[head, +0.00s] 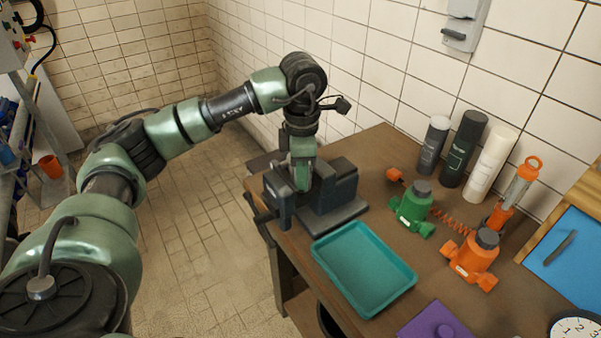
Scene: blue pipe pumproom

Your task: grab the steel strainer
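I cannot make out a steel strainer in the head view. My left arm reaches in from the left, and its gripper (302,180) points down at a dark bench vise (335,200) on the near left corner of the brown workbench (385,170). The fingertips are at the vise jaws and mostly hidden by them, so I cannot tell whether they are open, shut or holding something. My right gripper is not in view.
A teal tray (363,268) lies right of the vise. Beyond it stand a green fitting (412,207), an orange fitting (472,262) and bottles (464,148) by the tiled wall. A purple piece (436,330) and a blue panel (572,258) lie nearer right.

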